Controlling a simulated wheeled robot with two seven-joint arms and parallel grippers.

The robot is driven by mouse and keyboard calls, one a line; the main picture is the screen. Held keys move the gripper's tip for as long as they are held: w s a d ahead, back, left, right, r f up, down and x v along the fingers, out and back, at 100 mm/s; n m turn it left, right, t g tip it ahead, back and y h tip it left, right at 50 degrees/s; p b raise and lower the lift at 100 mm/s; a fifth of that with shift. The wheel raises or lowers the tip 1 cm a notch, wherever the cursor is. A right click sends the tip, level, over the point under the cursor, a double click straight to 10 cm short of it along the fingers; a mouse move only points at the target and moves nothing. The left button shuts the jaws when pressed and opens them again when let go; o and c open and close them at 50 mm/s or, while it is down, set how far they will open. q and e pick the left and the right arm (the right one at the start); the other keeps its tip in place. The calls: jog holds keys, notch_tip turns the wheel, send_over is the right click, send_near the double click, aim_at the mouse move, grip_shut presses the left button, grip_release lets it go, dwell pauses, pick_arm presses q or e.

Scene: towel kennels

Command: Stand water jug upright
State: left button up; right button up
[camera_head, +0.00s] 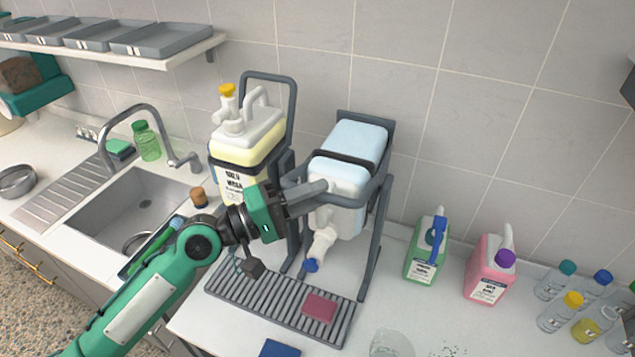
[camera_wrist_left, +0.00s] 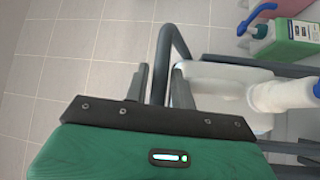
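The water jug (camera_head: 348,150) is a translucent pale-blue jug strapped in a dark grey tilting cradle (camera_head: 384,200). It is tipped forward, with its white neck (camera_head: 323,243) and blue cap (camera_head: 311,265) pointing down over the drip grate. My left gripper (camera_head: 326,186) is in front of the jug, at the cradle. In the left wrist view its fingers (camera_wrist_left: 163,85) are close together, one on each side of a bent grey bar (camera_wrist_left: 166,45), and appear shut on it. The jug's neck (camera_wrist_left: 280,95) shows to the right there. My right gripper is not in view.
A yellow wash jug (camera_head: 245,140) stands upright in a similar frame to the left. A slatted drip grate (camera_head: 255,305) with a red sponge (camera_head: 319,308) lies below. Green (camera_head: 427,250) and pink (camera_head: 489,270) bottles stand at right. A sink (camera_head: 140,210) is at left.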

pick_arm(q)
jog(key=shift+w+d, duration=0.2)
jog(key=shift+d, duration=0.3)
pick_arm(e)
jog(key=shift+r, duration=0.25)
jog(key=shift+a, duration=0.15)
pick_arm(q)
grip_shut()
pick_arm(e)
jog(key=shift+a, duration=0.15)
pick_arm(q)
jog(key=shift+r, duration=0.1)
